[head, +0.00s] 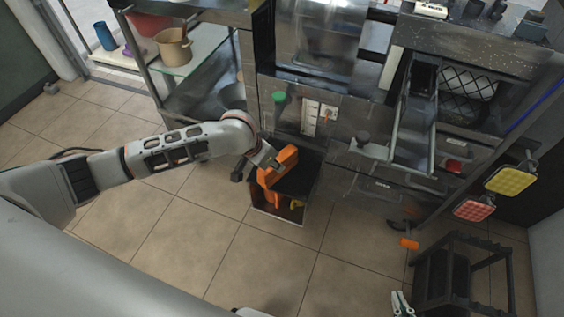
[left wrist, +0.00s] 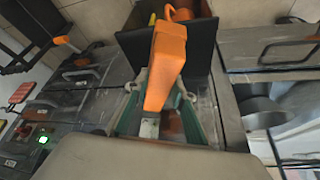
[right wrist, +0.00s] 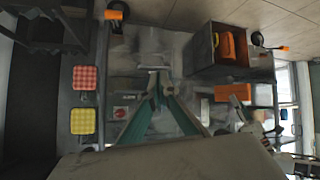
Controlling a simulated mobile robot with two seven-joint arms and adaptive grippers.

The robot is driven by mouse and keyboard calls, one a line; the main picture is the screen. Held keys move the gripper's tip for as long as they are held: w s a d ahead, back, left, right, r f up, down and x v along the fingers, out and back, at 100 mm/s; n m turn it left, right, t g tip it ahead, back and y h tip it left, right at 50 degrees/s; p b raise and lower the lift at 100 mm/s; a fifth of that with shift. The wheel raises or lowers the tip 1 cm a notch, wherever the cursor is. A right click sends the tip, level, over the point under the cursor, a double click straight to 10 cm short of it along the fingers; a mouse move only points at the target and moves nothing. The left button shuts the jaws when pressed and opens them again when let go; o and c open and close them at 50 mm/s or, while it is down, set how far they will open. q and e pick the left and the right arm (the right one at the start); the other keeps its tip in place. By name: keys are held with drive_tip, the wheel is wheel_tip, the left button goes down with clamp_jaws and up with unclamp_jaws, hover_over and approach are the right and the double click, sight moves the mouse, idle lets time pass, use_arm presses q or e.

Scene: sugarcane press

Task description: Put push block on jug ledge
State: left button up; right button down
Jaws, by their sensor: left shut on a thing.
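The orange push block (head: 279,165) is held by my left gripper (head: 267,160) in front of the steel press. In the left wrist view the block (left wrist: 166,65) sits between the two fingers (left wrist: 158,85), tilted, and covers part of the scene behind. It also shows in the right wrist view (right wrist: 234,92).
A black stool frame (head: 450,272) stands at the lower right. Red and yellow pads (head: 511,180) hang at the right. The tiled floor in front is mostly free.

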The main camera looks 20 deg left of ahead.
sight(280, 152)
use_arm(q)
drive_tip(key=w+b, duration=0.1)
drive_tip(key=w, duration=0.1)
drive_tip(key=w+f, duration=0.1)
drive_tip(key=w, duration=0.2)
drive_tip(key=shift+w+d+b, duration=0.1)
drive_tip(key=shift+w+b, duration=0.05)
drive_tip(key=shift+b, duration=0.25)
drive_tip(key=shift+f, duration=0.6)
drive_tip(key=shift+f+b, duration=0.2)
drive_tip(key=shift+b, duration=0.2)
drive_tip(key=shift+f, duration=0.4)
drive_tip(key=f, duration=0.1)
drive_tip(key=f+b, duration=0.2)
drive_tip(key=shift+s+f, duration=0.2)
drive_tip(key=shift+s, duration=0.1)
drive_tip(key=shift+w+f+b, duration=0.2)
drive_tip(key=shift+w+b, duration=0.15)
drive_tip(key=shift+w, duration=0.1)
drive_tip(key=shift+r, duration=0.15)
drive_tip(key=o, duration=1)
drive_tip(key=shift+o, duration=0.8)
use_arm(e)
drive_tip(key=a, duration=0.2)
drive_tip(key=w+a+y, duration=0.1)
drive_tip(key=shift+a+r, duration=0.15)
drive_tip(key=shift+r, duration=0.15)
drive_tip(key=shift+s+f, duration=0.1)
